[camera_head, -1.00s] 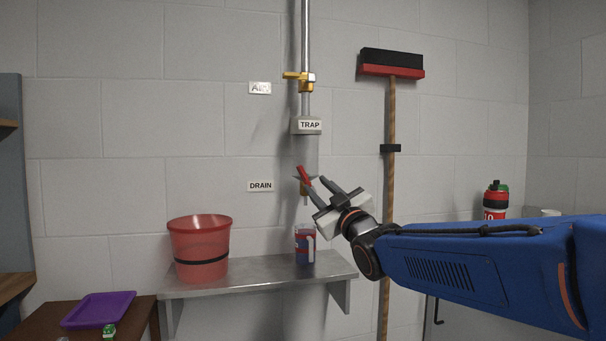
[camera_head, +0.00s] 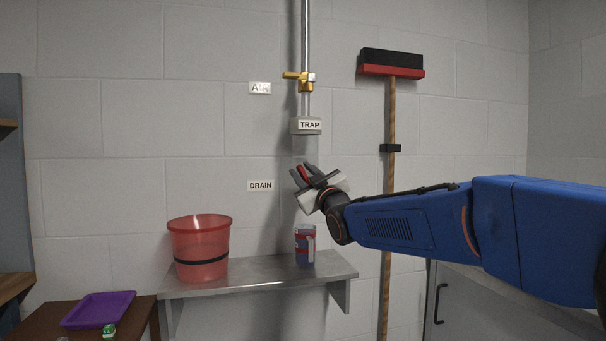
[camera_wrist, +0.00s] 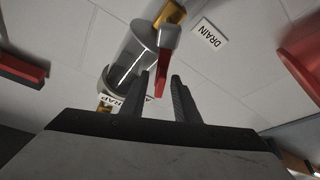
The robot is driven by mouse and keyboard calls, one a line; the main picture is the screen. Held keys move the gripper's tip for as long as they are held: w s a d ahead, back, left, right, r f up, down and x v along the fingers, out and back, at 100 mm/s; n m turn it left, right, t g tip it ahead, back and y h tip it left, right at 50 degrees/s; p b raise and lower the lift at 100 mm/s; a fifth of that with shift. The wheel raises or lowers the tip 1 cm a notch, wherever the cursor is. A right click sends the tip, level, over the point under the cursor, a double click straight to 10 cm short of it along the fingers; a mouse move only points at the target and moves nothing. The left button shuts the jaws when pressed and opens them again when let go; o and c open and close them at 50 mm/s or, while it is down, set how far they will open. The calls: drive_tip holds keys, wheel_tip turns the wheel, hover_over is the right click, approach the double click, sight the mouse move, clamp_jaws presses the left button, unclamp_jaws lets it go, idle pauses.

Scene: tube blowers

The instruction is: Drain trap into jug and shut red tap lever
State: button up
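The red tap lever (camera_head: 305,170) is on the drain below the grey trap (camera_head: 306,126), on the wall pipe. In the wrist view the lever (camera_wrist: 163,62) hangs from a brass valve (camera_wrist: 170,13), its tip between my two grey fingers with gaps visible on both sides. My gripper (camera_head: 303,173) is open around the lever; it also shows in the wrist view (camera_wrist: 160,78). The clear jug (camera_head: 305,246), with red and blue colouring, stands upright on the metal shelf (camera_head: 265,271) below the drain. My gripper hides the drain outlet; I cannot tell whether liquid flows.
A red bucket (camera_head: 200,248) stands left of the jug. A yellow-handled tap (camera_head: 300,78) is above the trap. A purple tray (camera_head: 98,309) lies at lower left.

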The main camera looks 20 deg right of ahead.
drive_tip(key=shift+c, duration=0.7)
clamp_jaws()
drive_tip(key=shift+a, duration=0.1)
drive_tip(key=a+f+n+g+y, duration=0.2)
drive_tip(key=f+n+g, duration=0.3)
drive_tip(key=n, duration=0.9)
drive_tip(key=shift+a+f+y, duration=0.4)
drive_tip(key=shift+a, duration=0.25)
